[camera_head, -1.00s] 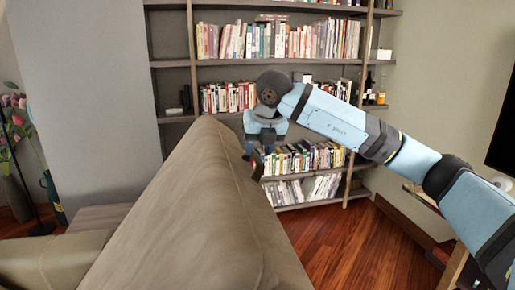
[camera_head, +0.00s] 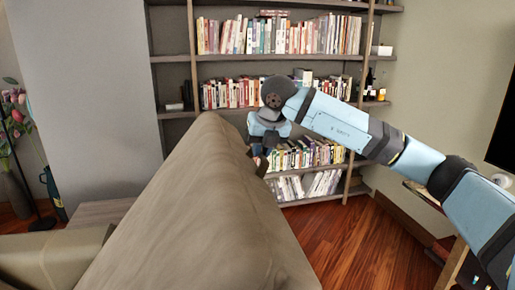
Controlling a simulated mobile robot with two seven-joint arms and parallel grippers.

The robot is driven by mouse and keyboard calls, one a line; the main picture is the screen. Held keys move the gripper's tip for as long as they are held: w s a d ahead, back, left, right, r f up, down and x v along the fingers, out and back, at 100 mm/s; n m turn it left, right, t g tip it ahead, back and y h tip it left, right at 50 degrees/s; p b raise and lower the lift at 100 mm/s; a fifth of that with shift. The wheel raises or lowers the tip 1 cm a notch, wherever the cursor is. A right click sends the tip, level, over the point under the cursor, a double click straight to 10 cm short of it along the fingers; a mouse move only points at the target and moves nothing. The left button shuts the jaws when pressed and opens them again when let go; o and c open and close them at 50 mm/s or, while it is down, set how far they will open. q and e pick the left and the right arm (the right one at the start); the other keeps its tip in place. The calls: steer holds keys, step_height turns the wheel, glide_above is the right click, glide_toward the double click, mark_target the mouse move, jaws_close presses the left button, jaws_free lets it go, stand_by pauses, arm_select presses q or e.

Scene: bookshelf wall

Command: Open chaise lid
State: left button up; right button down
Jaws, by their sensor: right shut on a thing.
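The chaise lid (camera_head: 190,205) is a large brown-taupe upholstered panel that fills the lower middle of the head view. It stands raised and steeply tilted, with its narrow top towards the bookshelf. My right gripper (camera_head: 257,158) is at the lid's upper right edge, shut on it. Its fingertips are mostly hidden by the edge and a small dark tab there. My right arm reaches in from the right. My left gripper is not in view. The inside of the chaise is hidden behind the lid.
A bookshelf (camera_head: 222,58) full of books stands behind the lid. A brown sofa arm (camera_head: 50,258) and a grey wooden surface (camera_head: 98,212) are at the lower left, with flowers (camera_head: 14,122) beyond. Bare wooden floor (camera_head: 335,240) lies to the right.

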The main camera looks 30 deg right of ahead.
arm_select(q)
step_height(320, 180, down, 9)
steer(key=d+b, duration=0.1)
steer(key=b, duration=1)
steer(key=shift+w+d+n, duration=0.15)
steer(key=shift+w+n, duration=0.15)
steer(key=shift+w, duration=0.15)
arm_select(e)
steer(key=s+d+f+y, duration=0.1)
steer(key=s+d+f, duration=0.2)
steer(key=d+f, duration=1)
step_height(320, 180, down, 4)
steer(key=shift+s+r+y, duration=0.2)
steer(key=shift+y, duration=0.2)
steer(key=c, duration=1.1)
jaws_free()
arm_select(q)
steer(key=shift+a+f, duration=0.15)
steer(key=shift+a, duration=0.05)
arm_select(e)
steer(key=shift+r, duration=0.1)
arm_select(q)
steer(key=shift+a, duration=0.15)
